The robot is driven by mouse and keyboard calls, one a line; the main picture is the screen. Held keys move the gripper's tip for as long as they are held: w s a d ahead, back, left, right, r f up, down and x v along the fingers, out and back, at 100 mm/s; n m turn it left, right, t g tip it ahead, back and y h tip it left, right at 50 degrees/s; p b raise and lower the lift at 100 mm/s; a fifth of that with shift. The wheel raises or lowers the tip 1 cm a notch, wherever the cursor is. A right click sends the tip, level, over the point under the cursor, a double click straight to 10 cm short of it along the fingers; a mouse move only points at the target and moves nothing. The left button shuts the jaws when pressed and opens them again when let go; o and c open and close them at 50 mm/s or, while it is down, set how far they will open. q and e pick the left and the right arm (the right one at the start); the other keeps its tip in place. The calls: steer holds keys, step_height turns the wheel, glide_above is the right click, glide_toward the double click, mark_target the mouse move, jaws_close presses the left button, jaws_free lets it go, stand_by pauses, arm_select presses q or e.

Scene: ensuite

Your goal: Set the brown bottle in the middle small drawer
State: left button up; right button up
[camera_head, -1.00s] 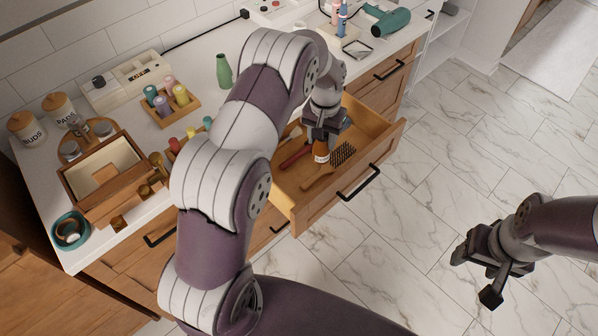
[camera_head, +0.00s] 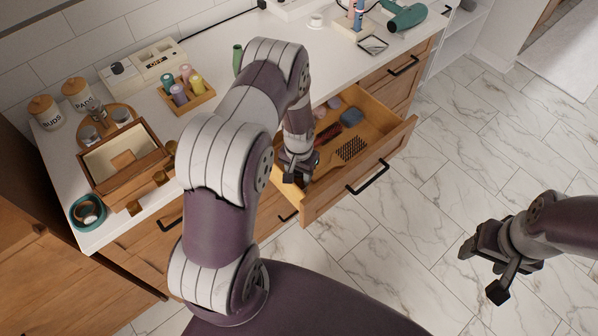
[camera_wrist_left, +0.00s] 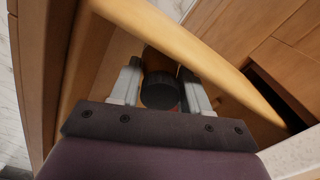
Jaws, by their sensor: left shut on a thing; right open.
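The brown bottle shows in the left wrist view as a dark round cap (camera_wrist_left: 159,92) with a little brown body behind it, between my left fingers. My left gripper (camera_head: 297,176) is shut on it, at the left end of the open drawer (camera_head: 362,177). The wrist view shows a wooden drawer wall close by; I cannot tell whether the bottle touches the drawer floor. In the head view the gripper hides the bottle. My right gripper (camera_head: 483,270) is open and empty over the marble floor, right of the drawer.
On the counter are a wooden box (camera_head: 125,160), jars (camera_head: 45,111), a bottle tray (camera_head: 187,92) and a teal hair dryer (camera_head: 407,17).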

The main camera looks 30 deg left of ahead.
mark_target(302, 182)
arm_select(q)
steer(key=shift+f, duration=0.15)
steer(key=o, duration=1)
steer(key=shift+c, duration=0.2)
step_height(302, 182, up, 11)
steer(key=shift+r, duration=0.2)
steer(key=s+d+r+t, duration=0.1)
steer(key=s+d+r, duration=0.5)
steer(key=s+r, duration=0.5)
steer(key=shift+s+d, duration=0.4)
steer(key=shift+s, duration=0.6)
